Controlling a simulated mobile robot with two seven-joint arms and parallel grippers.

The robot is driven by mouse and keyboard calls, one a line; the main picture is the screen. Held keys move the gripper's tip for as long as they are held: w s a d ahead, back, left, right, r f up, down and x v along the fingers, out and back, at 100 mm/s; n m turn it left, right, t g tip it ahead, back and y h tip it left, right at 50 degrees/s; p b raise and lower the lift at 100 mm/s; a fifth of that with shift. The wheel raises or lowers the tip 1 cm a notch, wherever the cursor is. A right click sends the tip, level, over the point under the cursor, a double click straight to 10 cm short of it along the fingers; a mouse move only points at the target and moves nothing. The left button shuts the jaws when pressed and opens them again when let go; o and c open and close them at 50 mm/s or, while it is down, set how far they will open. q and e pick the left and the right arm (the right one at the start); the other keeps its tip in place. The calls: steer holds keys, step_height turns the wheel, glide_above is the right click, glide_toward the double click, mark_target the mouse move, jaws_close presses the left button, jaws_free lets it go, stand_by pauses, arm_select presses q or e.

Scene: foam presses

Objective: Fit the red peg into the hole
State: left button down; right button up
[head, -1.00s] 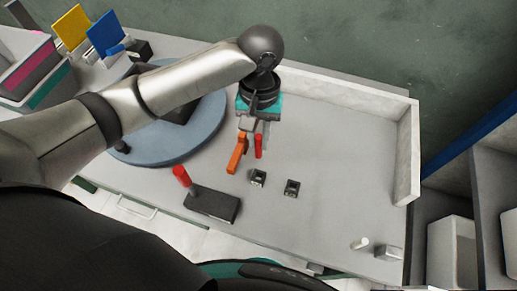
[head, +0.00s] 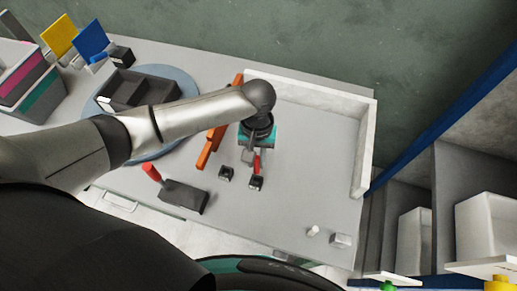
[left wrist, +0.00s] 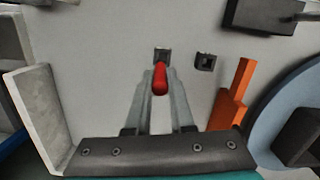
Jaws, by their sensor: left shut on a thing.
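My left gripper (head: 251,158) is shut on the red peg (head: 257,164). The peg hangs just short of the right one of two small dark socket blocks (head: 256,183) in the head view. In the left wrist view the red peg (left wrist: 160,80) is between the fingers, its far end close to a socket block (left wrist: 162,53); I cannot tell whether they touch. The other socket block (head: 226,174) stands to the left and also shows in the left wrist view (left wrist: 206,62). My right gripper is not in view.
An orange bar-shaped piece (head: 206,152) lies left of the gripper. A dark block (head: 184,196) with a red-handled part (head: 151,172) is at the front left. A white peg (head: 313,231) and a grey block (head: 340,240) are at the front right. A low wall (head: 361,150) edges the table.

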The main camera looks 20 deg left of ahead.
mark_target(256, 169)
arm_select(q)
steer(key=shift+a, duration=0.2)
steer(key=shift+r+p, duration=0.1)
steer(key=shift+p, duration=0.35)
steer(key=shift+f, duration=0.3)
steer(key=shift+f+b, duration=1.55)
steer(key=shift+f, duration=1.2)
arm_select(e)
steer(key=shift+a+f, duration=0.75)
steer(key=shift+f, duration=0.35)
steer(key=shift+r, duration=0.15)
arm_select(q)
steer(key=shift+r+p, duration=0.1)
steer(key=shift+p, duration=0.35)
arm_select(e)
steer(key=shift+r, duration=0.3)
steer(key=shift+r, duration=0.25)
arm_select(q)
steer(key=shift+p, duration=0.4)
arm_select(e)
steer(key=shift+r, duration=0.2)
arm_select(q)
steer(key=shift+p, duration=0.4)
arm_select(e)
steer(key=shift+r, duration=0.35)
